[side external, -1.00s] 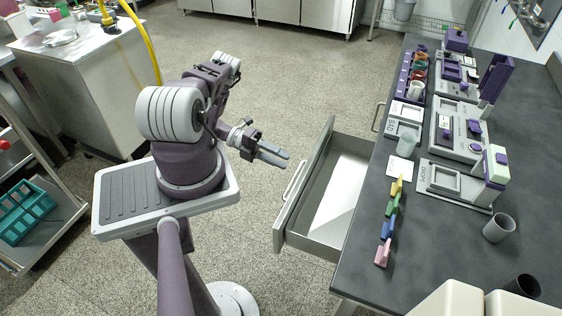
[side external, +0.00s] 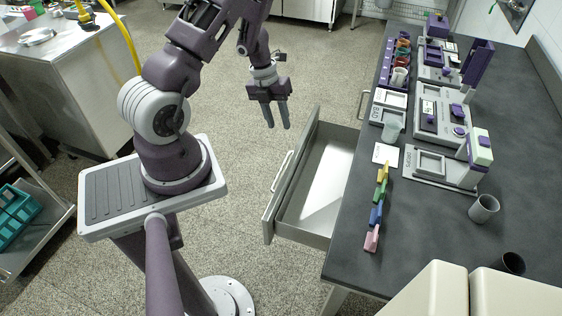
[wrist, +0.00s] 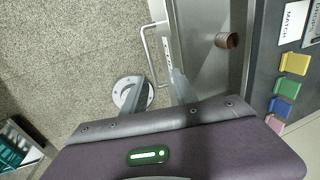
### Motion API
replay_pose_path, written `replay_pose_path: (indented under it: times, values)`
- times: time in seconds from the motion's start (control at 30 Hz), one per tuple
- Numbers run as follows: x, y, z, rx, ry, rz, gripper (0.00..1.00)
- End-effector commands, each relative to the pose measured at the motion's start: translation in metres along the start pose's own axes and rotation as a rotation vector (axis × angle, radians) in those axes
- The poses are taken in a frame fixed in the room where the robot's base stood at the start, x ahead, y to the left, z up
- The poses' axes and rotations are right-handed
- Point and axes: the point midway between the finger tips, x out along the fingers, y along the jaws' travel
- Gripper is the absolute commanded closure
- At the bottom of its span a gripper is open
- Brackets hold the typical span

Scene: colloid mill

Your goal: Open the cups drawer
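A grey drawer (side external: 318,185) is pulled out from the dark counter at the left side in the side external view. Its front carries a bar handle (side external: 282,172). The handle also shows in the wrist view (wrist: 146,55). A brown cup (wrist: 227,40) is inside the drawer in the wrist view. A label on its front is too small to read. My gripper (side external: 277,126) points down above the floor, beyond and apart from the drawer front. Its two fingers are apart and hold nothing. A second handle (side external: 363,106) shows farther along the counter, its drawer front mostly hidden.
The counter (side external: 440,225) bears purple-and-grey machines (side external: 443,120), a row of colored clips (side external: 378,205) near its edge and grey cups (side external: 484,208). A steel cabinet (side external: 80,75) and a trolley (side external: 35,205) stand at the left. The floor between is clear.

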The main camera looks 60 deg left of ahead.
Motion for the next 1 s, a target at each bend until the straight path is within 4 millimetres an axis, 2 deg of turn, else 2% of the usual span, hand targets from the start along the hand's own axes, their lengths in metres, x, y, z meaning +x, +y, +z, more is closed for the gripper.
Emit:
replay_pose_path:
  times: [0.03,0.07,0.43,0.63,0.9,1.0]
  values:
    - [-0.007,-0.002,-0.002,-0.001,-0.015,0.049,0.66]
    - [-0.001,0.002,-0.003,-0.008,-0.012,0.059,0.66]
    - [0.088,0.024,-0.001,-0.007,-0.01,0.053,0.66]
    - [0.114,0.028,-0.001,-0.006,-0.012,0.05,0.66]
    - [0.163,0.03,0.0,-0.005,-0.011,0.05,0.66]
    - [0.171,0.031,0.001,-0.007,-0.013,0.05,0.66]
